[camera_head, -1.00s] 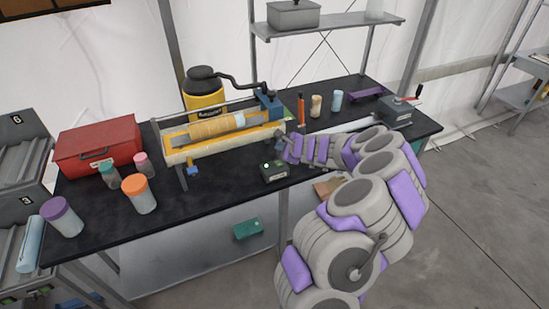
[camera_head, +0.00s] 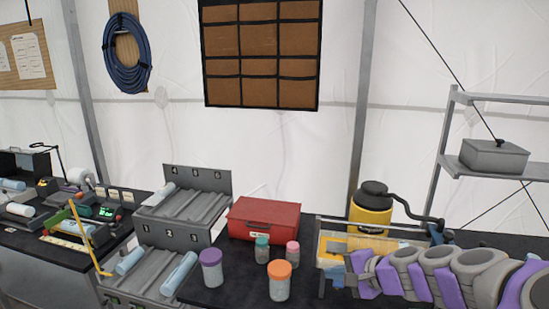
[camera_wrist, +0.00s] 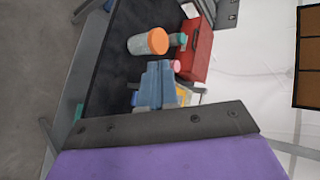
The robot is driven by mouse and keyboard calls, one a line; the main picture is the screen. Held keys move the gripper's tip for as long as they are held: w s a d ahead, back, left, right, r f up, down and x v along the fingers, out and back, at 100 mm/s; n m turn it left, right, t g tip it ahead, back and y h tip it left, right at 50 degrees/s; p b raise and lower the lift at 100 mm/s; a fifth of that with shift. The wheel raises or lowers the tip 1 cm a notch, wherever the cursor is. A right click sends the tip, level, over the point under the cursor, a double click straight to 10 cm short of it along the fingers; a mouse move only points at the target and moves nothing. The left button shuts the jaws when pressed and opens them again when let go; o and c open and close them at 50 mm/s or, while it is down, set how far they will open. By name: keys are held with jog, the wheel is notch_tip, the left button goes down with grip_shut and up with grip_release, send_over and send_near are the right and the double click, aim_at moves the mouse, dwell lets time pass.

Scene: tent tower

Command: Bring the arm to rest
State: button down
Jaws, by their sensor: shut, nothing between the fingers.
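My arm reaches in from the right edge of the head view, over the black bench (camera_head: 225,288). My gripper (camera_head: 340,272) is at its left end, in front of the yellow-framed machine (camera_head: 330,247). In the wrist view my gripper's blue-grey fingers (camera_wrist: 158,70) are together and hold nothing. They point toward the jars and the red box. Part of the machine is hidden behind my arm.
A purple-lidded jar (camera_head: 211,268), an orange-lidded jar (camera_head: 280,280), a green-lidded jar (camera_head: 262,250) and a pink-lidded jar (camera_head: 292,253) stand left of my gripper. Behind them is a red box (camera_head: 264,219). A grey slotted rack (camera_head: 185,237) stands further left.

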jog(key=s+a+f+n+g+h, duration=0.1)
jog(key=s+a+n+g, duration=0.3)
jog(key=s, duration=0.5)
jog(key=s+a+n+g+h, duration=0.15)
jog(key=s+a+n, duration=0.3)
jog(key=s, duration=0.55)
jog(key=s+d+f+n+g+h, duration=0.1)
jog(key=s+d+g+h, duration=0.1)
jog(key=s, duration=0.7)
jog(key=s+d+f+n+g+h, duration=0.2)
jog(key=s+d, duration=0.3)
jog(key=s, duration=0.4)
jog(key=shift+s+d+f+h, duration=0.2)
jog(key=shift+d+h, duration=0.1)
jog(key=shift+h, duration=0.45)
